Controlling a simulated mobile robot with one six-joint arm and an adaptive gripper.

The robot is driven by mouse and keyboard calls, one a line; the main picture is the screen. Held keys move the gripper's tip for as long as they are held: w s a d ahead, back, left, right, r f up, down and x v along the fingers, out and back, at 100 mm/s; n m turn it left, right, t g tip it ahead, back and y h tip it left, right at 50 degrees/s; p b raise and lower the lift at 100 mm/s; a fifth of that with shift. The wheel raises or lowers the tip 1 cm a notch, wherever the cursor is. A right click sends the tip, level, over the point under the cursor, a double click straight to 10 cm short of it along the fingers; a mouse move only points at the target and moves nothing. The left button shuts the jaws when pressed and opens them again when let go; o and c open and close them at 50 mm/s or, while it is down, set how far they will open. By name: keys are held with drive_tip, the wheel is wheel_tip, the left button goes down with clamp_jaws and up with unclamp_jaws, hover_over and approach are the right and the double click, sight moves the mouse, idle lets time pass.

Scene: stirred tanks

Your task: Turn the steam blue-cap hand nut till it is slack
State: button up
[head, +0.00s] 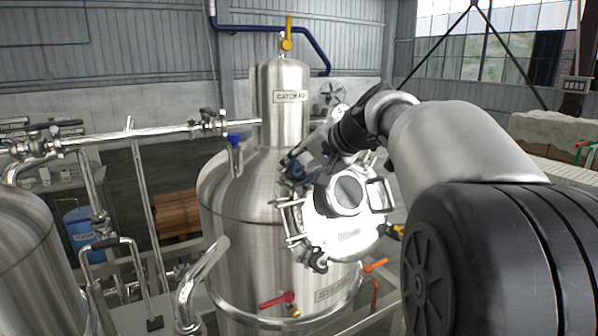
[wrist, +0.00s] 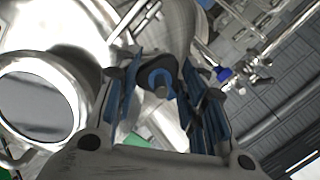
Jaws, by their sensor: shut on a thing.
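The blue-cap hand nut (wrist: 160,82) sits between the fingers of my gripper (wrist: 163,100) in the wrist view, with a grey stud end showing in its middle. My gripper is shut on it, one finger on either side. In the head view my gripper (head: 291,168) is at the upper left rim of the round bright manway cover (head: 335,232) on the steel tank (head: 245,195). The nut is mostly hidden there by my gripper and arm. Other dark-knobbed clamps (head: 316,262) stand around the cover's rim.
A red-handled valve (head: 280,300) and an orange handle (head: 375,265) are low on the tank. A blue-handled valve (head: 235,140) stands on the tank's left shoulder. Steel pipes (head: 150,133) run at left. A sight glass (wrist: 38,105) is close at left in the wrist view.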

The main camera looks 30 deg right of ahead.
idle(0.4)
drive_tip(key=o, duration=1.1)
drive_tip(key=shift+s, duration=0.1)
drive_tip(key=v, duration=1.2)
drive_tip(key=shift+r, duration=0.1)
